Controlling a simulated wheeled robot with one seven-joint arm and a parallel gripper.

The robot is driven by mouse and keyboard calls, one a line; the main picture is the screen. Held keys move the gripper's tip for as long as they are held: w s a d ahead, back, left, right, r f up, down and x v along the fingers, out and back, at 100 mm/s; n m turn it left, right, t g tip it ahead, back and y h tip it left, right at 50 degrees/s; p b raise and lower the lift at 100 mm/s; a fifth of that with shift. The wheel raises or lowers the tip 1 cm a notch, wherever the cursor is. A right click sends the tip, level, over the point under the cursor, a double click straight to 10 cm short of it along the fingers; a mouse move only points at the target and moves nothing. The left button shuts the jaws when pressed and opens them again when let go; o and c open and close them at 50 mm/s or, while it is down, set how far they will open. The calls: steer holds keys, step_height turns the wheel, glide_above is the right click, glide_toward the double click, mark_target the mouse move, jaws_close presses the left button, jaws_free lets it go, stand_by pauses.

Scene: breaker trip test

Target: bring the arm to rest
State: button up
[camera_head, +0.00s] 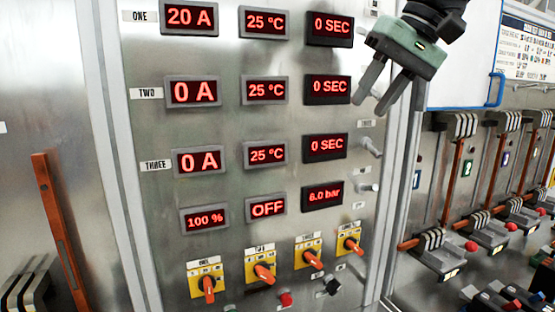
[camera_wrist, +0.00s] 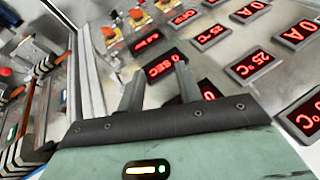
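In the wrist view the fingers (camera_wrist: 157,80) stand apart in front of a "0 SEC" display (camera_wrist: 163,64). Whether the fingertips touch the panel cannot be told. My arm comes in from the top of the head view.
Row ONE's display (camera_head: 190,18) reads 20 A; rows TWO and THREE read 0 A. Several orange rotary switches (camera_head: 264,273) on yellow plates line the panel's bottom, with a red button (camera_head: 286,299) below. Breakers with levers (camera_head: 457,180) stand right. A whiteboard (camera_head: 465,60) hangs behind.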

steer(key=s+a+f+n+g+h+b, duration=0.1)
steer(key=s+a+f, duration=0.15)
steer(key=f, duration=0.55)
steer(key=s+a+f+b, duration=0.2)
steer(key=s+f, duration=0.2)
steer(key=f, duration=0.3)
steer(key=s+d+f+n+h+b, duration=0.1)
steer(key=s+f+n+b, duration=0.1)
steer(key=s+f, duration=0.7)
steer(key=s+d+f+n+g+h+b, duration=0.1)
steer(key=s+f+n+h+b, duration=0.1)
steer(key=s+f, duration=0.8)
step_height(320, 180, down, 6)
steer(key=shift+d+r+g+h, duration=0.25)
steer(key=shift+d+g+h, duration=0.05)
steer(key=shift+d, duration=0.05)
